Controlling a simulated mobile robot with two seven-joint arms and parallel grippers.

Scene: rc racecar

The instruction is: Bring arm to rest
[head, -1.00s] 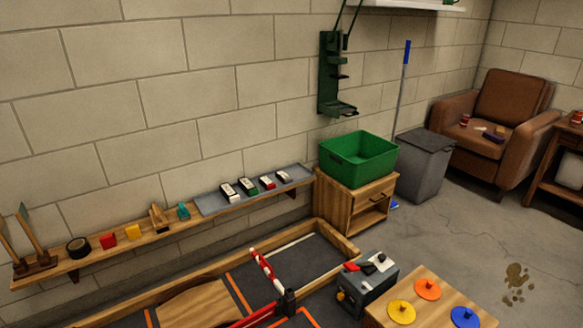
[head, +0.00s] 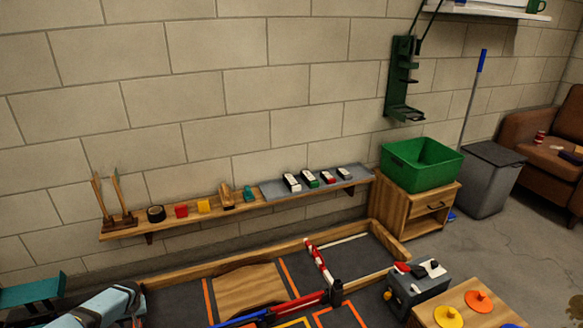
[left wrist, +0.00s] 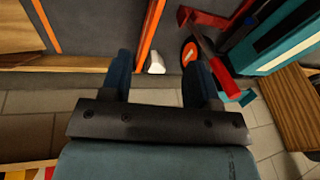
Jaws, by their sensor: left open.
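My left arm, pale blue, comes in at the lower left of the head view. Its gripper (head: 136,312) is low at the near side of the walled track, mostly cut off by the picture's bottom edge. In the left wrist view the two dark blue fingers of my left gripper (left wrist: 163,68) are spread apart, with nothing held between them. A small white object (left wrist: 156,63) shows beyond the gap, beside an orange line on the dark track surface. My right arm and gripper are not seen.
A wooden-walled track (head: 190,268) holds a ramp (head: 248,288) and a red-and-white barrier (head: 320,262). A wall shelf (head: 236,206) carries blocks and small cars. A green bin (head: 421,166) stands on a cabinet. A low table (head: 480,318) with coloured discs is at lower right.

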